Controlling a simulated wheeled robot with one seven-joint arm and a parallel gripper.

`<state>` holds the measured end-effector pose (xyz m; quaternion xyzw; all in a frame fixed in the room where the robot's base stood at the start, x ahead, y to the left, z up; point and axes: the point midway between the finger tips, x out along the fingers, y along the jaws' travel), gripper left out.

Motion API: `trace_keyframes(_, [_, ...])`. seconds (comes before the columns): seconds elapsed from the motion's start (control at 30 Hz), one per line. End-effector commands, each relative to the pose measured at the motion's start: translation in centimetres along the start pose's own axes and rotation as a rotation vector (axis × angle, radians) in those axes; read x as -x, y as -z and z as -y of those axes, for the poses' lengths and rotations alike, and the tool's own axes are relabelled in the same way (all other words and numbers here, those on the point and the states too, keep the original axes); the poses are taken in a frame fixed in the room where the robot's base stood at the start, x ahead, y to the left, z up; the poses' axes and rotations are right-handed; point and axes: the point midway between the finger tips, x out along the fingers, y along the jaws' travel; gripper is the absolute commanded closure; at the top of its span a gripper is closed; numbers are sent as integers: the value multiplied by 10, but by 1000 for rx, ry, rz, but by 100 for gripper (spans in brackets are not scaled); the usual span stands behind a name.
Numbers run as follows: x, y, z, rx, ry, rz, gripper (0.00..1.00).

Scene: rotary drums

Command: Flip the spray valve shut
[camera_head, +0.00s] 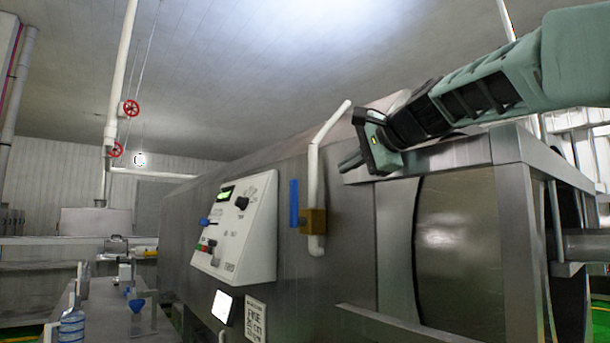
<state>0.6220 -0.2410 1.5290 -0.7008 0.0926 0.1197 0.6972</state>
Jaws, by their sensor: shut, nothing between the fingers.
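The spray valve is a brass block (313,222) on a white vertical pipe (314,170) on the drum machine's side. Its blue lever (294,204) stands upright, just left of the pipe. My gripper (345,163) reaches in from the upper right, above and to the right of the valve. Its fingers are shut and empty, pointing left. They appear apart from the lever and the pipe, though the depth between them is hard to judge.
A white control panel (240,230) with knobs and switches juts out left of the valve. The steel drum (455,240) and its frame (515,225) stand below my arm. A bench (120,310) with bottles and a blue funnel is at lower left.

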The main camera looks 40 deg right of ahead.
Motion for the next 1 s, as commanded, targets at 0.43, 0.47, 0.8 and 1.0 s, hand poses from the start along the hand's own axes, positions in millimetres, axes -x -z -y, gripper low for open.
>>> trace_keyframes(0.43, [-20,0,6,-4,5,4,100])
trace_keyframes(0.47, [-21,0,7,-3,5,5,100])
trace_keyframes(0.8, [-56,0,-3,-2,-9,-2,100])
trace_keyframes(1.0, [-98,0,-4,-2,-8,-4,100])
